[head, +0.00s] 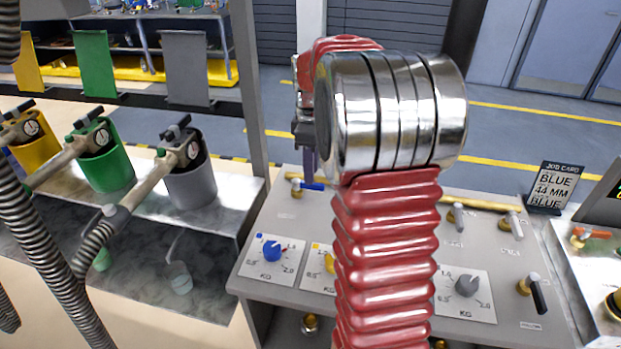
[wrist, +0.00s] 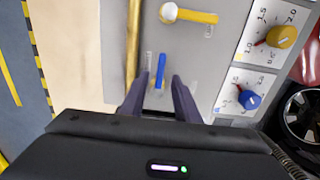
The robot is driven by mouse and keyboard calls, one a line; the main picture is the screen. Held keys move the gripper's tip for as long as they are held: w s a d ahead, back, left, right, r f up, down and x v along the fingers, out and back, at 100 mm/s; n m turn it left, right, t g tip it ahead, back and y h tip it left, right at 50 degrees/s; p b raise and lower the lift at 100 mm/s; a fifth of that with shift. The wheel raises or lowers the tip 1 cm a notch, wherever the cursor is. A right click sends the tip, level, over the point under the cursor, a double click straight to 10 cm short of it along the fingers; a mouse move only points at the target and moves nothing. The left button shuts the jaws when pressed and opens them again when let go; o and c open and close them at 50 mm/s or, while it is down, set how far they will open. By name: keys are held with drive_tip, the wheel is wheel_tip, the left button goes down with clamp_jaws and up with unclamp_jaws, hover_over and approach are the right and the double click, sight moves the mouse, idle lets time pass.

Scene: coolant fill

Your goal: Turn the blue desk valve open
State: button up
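The blue desk valve (head: 312,186) has a blue lever on a brass fitting at the left end of the desk's pipe. In the wrist view the blue lever (wrist: 160,70) lies roughly parallel to the brass pipe (wrist: 133,45). My gripper (wrist: 160,80) is open, with one dark finger on each side of the lever and a visible gap on both sides. Whether the fingertips reach down to the lever's height I cannot tell. In the head view my gripper (head: 306,158) is just above the blue valve, partly hidden behind my red arm.
A yellow-handled valve (wrist: 190,14) is beside the blue one, its handle across the pipe. Blue (head: 271,252) and grey (head: 467,286) dials sit on the desk front. A job card (head: 553,188) reads "BLUE 44 MM BLUE". Coloured buckets (head: 107,165) stand left.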

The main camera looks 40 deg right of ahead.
sight(308, 189)
drive_tip(key=shift+f, duration=1.75)
drive_tip(key=shift+c, duration=0.4)
clamp_jaws()
